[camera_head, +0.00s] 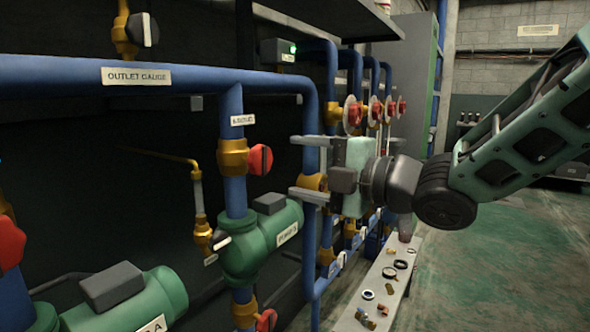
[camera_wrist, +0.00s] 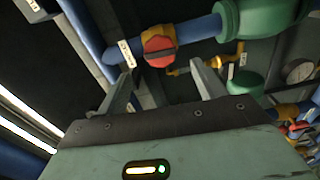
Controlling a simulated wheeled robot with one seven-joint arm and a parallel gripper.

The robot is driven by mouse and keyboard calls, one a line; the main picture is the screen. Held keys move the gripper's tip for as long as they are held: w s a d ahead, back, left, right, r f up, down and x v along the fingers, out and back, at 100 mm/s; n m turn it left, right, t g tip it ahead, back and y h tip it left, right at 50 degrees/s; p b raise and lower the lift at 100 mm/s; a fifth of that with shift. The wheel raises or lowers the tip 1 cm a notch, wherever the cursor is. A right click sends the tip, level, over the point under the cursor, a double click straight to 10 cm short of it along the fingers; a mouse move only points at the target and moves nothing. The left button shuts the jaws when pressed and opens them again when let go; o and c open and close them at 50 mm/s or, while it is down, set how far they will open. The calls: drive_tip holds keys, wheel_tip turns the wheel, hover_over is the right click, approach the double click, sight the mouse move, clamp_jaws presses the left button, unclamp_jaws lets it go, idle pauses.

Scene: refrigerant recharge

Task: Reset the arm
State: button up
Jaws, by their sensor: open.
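My gripper (camera_head: 309,168) is at the middle of the head view, at the end of my green arm coming from the right. Its two grey fingers point left toward the blue pipes and are apart, with nothing between them. In the wrist view my gripper (camera_wrist: 165,85) shows its two fingers spread. Beyond them is a red valve knob (camera_wrist: 159,48) on a brass fitting of a blue pipe, apart from the fingers. In the head view a red valve knob (camera_head: 260,160) sits on a vertical blue pipe left of the fingers.
A blue pipe (camera_head: 60,75) labelled "OUTLET GAUGE" crosses the upper left. Green pumps (camera_head: 262,240) stand below. Several red handwheels (camera_head: 353,114) line pipes behind my gripper. A narrow bench (camera_head: 375,295) holds small parts. Open floor (camera_head: 490,270) lies at the right.

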drive_tip(key=s+d+f+m+g+h+p, duration=0.3)
drive_tip(key=s+f+m+h+p, duration=0.5)
drive_tip(key=m, duration=0.5)
drive_tip(key=s+d+f+m+g+h+p, duration=0.1)
drive_tip(key=s+d+m+g+h, duration=0.1)
drive_tip(key=s, duration=0.7)
drive_tip(key=s+d+f+m+g+h+p, duration=0.1)
drive_tip(key=s+d+f+m+g+h, duration=0.1)
drive_tip(key=s+m+g, duration=0.3)
drive_tip(key=s+d+g+h, duration=0.1)
drive_tip(key=s, duration=0.3)
drive_tip(key=shift+h+p, duration=0.3)
